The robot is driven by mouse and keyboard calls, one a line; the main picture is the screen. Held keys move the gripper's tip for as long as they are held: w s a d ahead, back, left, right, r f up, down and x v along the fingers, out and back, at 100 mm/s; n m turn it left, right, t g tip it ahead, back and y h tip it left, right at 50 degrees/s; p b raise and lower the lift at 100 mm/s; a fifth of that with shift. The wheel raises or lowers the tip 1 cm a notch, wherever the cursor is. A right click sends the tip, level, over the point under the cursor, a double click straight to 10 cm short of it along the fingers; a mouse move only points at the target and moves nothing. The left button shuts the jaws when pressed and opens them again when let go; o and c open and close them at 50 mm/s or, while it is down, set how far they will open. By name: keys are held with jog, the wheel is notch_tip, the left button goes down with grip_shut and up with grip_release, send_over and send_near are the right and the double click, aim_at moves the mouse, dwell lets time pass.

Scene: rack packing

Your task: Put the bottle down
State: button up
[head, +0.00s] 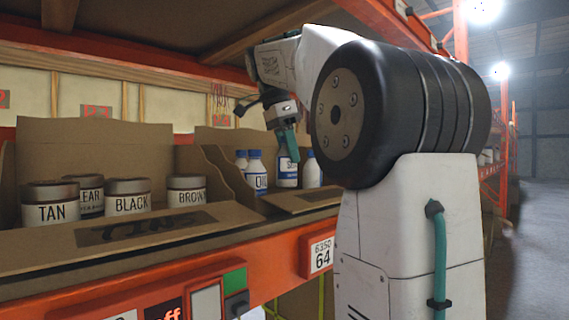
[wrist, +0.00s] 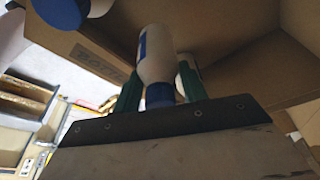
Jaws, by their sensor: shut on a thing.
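My gripper (head: 288,142) reaches down into the right-hand cardboard box (head: 225,175) on the shelf. Its green fingers are shut around the blue-capped top of a white bottle with a blue label (head: 287,174). The held bottle looks upright among the other bottles; its base is hidden by the box's front, so I cannot tell whether it touches the floor of the box. In the wrist view the bottle (wrist: 155,56) sits between the two fingers (wrist: 160,92), cap toward the gripper.
Similar bottles stand close on the left (head: 256,172) and right (head: 312,170) of the held one. The left cardboard box (head: 75,135) holds several lidded jars (head: 128,199). The orange shelf beam (head: 290,245) runs in front; a wooden shelf lies overhead.

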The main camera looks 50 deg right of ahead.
aim_at(289, 163)
jog(key=shift+f, duration=1.4)
jog(key=shift+f, duration=0.15)
jog(key=o, duration=1)
